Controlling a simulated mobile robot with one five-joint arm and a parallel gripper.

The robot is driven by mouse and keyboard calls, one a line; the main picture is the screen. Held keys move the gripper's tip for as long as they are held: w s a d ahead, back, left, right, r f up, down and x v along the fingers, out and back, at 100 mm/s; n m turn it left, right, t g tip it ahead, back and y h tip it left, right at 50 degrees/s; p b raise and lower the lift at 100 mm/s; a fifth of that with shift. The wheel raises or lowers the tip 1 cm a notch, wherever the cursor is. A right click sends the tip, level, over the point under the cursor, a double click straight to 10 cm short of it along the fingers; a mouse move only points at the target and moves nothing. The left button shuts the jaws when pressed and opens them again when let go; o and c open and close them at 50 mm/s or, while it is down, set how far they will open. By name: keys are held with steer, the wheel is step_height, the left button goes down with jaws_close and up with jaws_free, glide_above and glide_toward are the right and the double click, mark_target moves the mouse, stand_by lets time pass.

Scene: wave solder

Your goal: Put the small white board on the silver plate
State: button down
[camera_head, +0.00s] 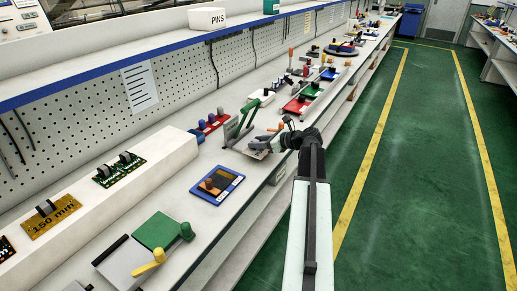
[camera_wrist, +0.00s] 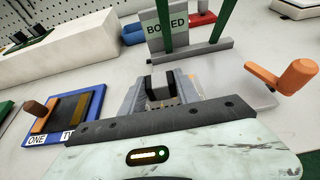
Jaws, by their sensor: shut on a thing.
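In the head view my gripper (camera_head: 262,145) is just right of the fixture's green lever, over a pale flat patch. A silver-grey plate (camera_head: 126,264) with a black bar lies at the near end of the bench; I cannot tell whether it is the silver plate meant.
A blue-framed tray (camera_head: 218,186) with a brown knob lies left of my gripper. An orange-handled crank (camera_wrist: 285,76) stands close on the right in the wrist view. A raised white ledge (camera_head: 100,190) holds several boards with dark grips. Red and green trays lie farther along.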

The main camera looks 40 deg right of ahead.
glide_above(257, 134)
steer(key=s+a, duration=0.3)
steer(key=s, duration=0.1)
steer(key=shift+a+f, duration=0.1)
steer(key=shift+a, duration=0.1)
steer(key=shift+a+f+b, duration=0.1)
steer(key=shift+f+b, duration=0.5)
steer(key=shift+b, duration=0.1)
steer(key=shift+s+f+b, duration=0.1)
steer(key=shift+f+b, duration=0.35)
steer(key=c, duration=0.8)
jaws_free()
steer(key=p+v, duration=0.3)
steer(key=v, duration=0.4)
steer(key=shift+r, duration=0.2)
steer(key=shift+s, duration=0.3)
